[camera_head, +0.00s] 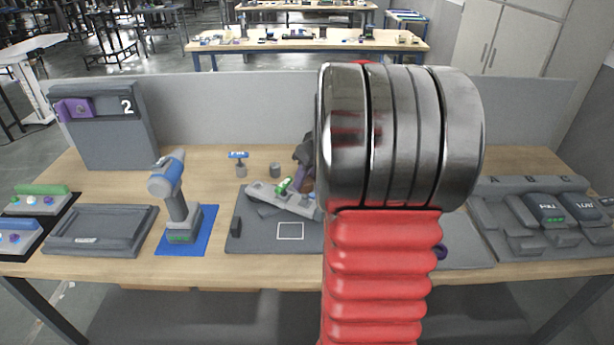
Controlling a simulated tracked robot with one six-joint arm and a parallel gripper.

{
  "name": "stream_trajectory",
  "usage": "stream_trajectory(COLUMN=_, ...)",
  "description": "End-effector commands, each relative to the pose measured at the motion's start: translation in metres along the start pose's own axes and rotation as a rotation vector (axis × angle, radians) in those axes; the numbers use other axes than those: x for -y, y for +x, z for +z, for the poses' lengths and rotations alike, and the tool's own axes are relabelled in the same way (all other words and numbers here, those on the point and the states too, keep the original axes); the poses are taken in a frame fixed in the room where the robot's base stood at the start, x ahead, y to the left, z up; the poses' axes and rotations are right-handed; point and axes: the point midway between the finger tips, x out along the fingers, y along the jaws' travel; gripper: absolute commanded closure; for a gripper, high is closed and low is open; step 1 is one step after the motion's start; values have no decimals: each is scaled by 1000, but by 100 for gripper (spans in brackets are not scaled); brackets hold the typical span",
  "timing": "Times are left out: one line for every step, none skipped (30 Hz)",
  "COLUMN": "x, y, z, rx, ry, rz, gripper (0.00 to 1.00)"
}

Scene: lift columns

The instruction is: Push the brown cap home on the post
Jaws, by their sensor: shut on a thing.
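My red arm with its metal joint fills the middle right and hides much of the bench. Only a dark part of my gripper (303,153) shows, at the left edge of that joint. A grey fixture (265,193) with a green part lies tilted on a dark grey mat, right beside the cap. I cannot make out the post, nor whether the cap touches it; my arm covers that spot.
A drill (173,200) stands on a blue mat, left of the dark grey mat (262,236). A grey tray (100,231) lies further left. A grey panel marked 2 (117,128) stands behind. A grey holder (545,215) is at right. A low screen closes the back.

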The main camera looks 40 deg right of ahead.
Motion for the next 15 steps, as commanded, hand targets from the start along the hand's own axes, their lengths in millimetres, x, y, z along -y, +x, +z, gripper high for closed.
stream_trajectory(x=0, y=1, z=0, rx=0, ry=0, rz=0, gripper=86)
stream_trajectory(x=0, y=1, z=1, rx=0, ry=0, rz=0, gripper=86)
stream_trajectory(x=0, y=2, z=1, rx=0, ry=0, rz=-1, gripper=86)
stream_trajectory(x=0, y=3, z=1, rx=1, ry=0, rz=-1, gripper=86)
stream_trajectory(x=0, y=3, z=2, rx=1, ry=0, rz=-1, gripper=86)
stream_trajectory(x=0, y=4, z=2, rx=1, ry=0, rz=-1, gripper=86)
stream_trajectory(x=0, y=5, z=2, rx=1, ry=0, rz=-1, gripper=86)
stream_trajectory(x=0, y=5, z=2, rx=1, ry=0, rz=-1, gripper=86)
stream_trajectory(x=0, y=6, z=3, rx=1, ry=0, rz=0, gripper=86)
stream_trajectory(x=0, y=7, z=3, rx=0, ry=0, rz=0, gripper=86)
stream_trajectory(x=0, y=7, z=3, rx=0, ry=0, rz=0, gripper=86)
stream_trajectory(x=0, y=8, z=3, rx=0, ry=0, rz=0, gripper=86)
stream_trajectory(x=0, y=8, z=3, rx=0, ry=0, rz=0, gripper=86)
stream_trajectory(x=0, y=8, z=4, rx=0, ry=0, rz=0, gripper=86)
stream_trajectory(x=0, y=8, z=4, rx=0, ry=0, rz=0, gripper=86)
